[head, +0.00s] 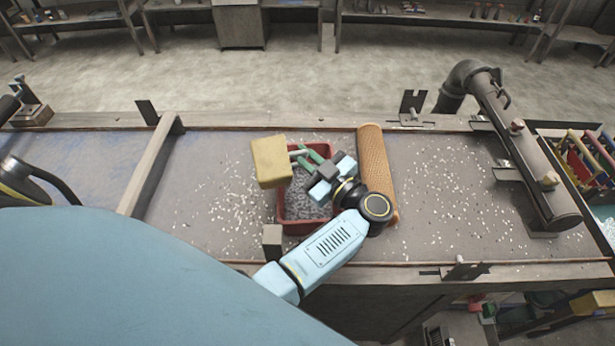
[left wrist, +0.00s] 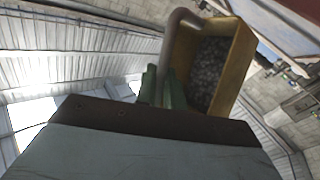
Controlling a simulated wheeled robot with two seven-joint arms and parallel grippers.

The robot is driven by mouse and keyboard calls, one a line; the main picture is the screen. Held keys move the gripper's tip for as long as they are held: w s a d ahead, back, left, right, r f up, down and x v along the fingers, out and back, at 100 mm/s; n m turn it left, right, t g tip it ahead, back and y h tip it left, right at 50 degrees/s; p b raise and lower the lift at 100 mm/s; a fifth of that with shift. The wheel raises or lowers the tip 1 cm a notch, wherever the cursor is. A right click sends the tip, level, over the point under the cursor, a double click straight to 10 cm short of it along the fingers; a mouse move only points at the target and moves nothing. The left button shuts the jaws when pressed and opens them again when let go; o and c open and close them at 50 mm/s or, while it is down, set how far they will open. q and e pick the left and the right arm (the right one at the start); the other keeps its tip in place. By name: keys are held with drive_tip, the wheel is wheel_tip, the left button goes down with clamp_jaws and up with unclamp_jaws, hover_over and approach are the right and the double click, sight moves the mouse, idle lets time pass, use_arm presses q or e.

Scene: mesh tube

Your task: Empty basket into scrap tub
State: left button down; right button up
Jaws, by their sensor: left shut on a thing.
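My left gripper (head: 308,158) is over the red scrap tub (head: 306,228), its green fingers shut on the grey handle (head: 299,153) of a yellow basket (head: 271,162). The basket hangs over the tub's far left part, tipped, with closed yellow sides toward the head camera. Grey bits lie in the tub; the basket and arm hide part of it. In the left wrist view, the green fingers (left wrist: 162,88) grip the curved handle (left wrist: 172,40). There the basket (left wrist: 238,70) shows its open side, with dark grey bits inside. My right gripper is not in view.
An orange mesh tube (head: 376,165) lies just right of the tub. A wooden bar (head: 150,170) crosses the bench at left. A dark pipe (head: 525,160) stands at right. Pale bits are scattered on the bench top (head: 445,190).

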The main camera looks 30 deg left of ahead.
sight(260, 160)
use_arm(q)
drive_tip(key=s+a+r+n+h, duration=0.1)
drive_tip(key=n, duration=0.1)
drive_tip(key=s+a+r+n+h, duration=0.1)
drive_tip(key=s+n+h, duration=0.1)
drive_tip(key=shift+a+r+n, duration=0.3)
drive_tip(key=shift+a+r, duration=0.05)
drive_tip(key=shift+s+a+r+n+h, duration=0.2)
drive_tip(key=shift+r+n+h, duration=0.15)
drive_tip(key=shift+n, duration=0.15)
drive_tip(key=shift+s+a+r+n+h, duration=0.2)
drive_tip(key=shift+r+n+h, duration=0.15)
drive_tip(key=shift+n, duration=0.15)
drive_tip(key=s+a+n+h, duration=0.1)
drive_tip(key=s+a+f+n+h, duration=0.1)
drive_tip(key=shift+s+a+n+t, duration=0.15)
drive_tip(key=shift+s+n+t, duration=0.15)
drive_tip(key=shift+t, duration=0.1)
drive_tip(key=shift+s+a+f+n+t+h, duration=0.3)
drive_tip(key=shift+s+a+n, duration=0.15)
drive_tip(key=shift+a, duration=0.1)
drive_tip(key=s+a+f+n+t+h, duration=0.1)
drive_tip(key=s+a+f+n+h, duration=0.1)
drive_tip(key=shift+s+a+f, duration=0.25)
drive_tip(key=shift+s+a, duration=0.05)
drive_tip(key=shift+s, duration=0.05)
